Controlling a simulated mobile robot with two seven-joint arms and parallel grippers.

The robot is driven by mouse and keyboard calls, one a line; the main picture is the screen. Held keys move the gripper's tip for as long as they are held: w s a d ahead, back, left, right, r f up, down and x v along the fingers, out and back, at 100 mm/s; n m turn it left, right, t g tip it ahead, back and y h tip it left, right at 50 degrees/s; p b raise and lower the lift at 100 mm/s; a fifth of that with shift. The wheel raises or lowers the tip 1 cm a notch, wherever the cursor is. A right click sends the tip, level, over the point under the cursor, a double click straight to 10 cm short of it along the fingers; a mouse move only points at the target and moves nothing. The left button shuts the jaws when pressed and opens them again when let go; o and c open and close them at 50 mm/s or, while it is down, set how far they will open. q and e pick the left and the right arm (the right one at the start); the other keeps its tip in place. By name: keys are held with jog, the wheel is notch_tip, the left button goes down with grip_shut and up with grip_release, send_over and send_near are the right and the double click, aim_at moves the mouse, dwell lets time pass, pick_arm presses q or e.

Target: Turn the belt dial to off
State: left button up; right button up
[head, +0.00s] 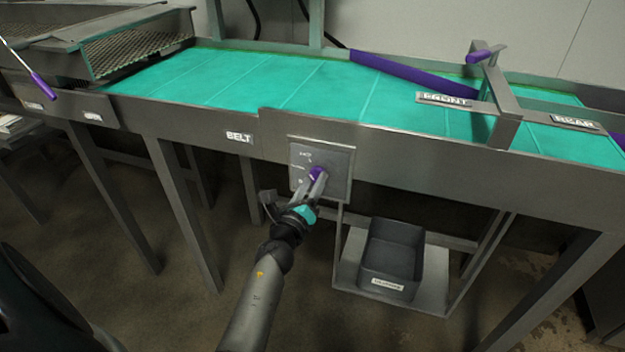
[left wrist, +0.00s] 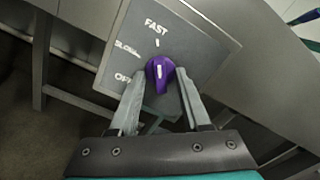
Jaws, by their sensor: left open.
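The purple belt dial (left wrist: 160,72) sits on a grey plate (left wrist: 205,50) marked FAST at the top, SLOW at left and OFF at lower left. Its white pointer line is turned up toward FAST. In the head view the dial (head: 317,173) is on the plate (head: 338,167) right of the BELT label (head: 239,137). My left gripper (head: 314,184) is at the dial. In the left wrist view its open fingers (left wrist: 160,84) stand on either side of the dial's lower part; I cannot tell whether they touch it. My right gripper is not in view.
The teal conveyor belt (head: 235,82) runs above the frame panel. A purple-handled lever (head: 42,86) is at far left, and a gate post (head: 503,100) with FRONT and REAR labels at right. A grey bin (head: 392,255) stands on a low shelf below the panel, right of my arm.

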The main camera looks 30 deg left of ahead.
pick_arm(q)
grip_shut()
dwell(0.3)
dwell(0.3)
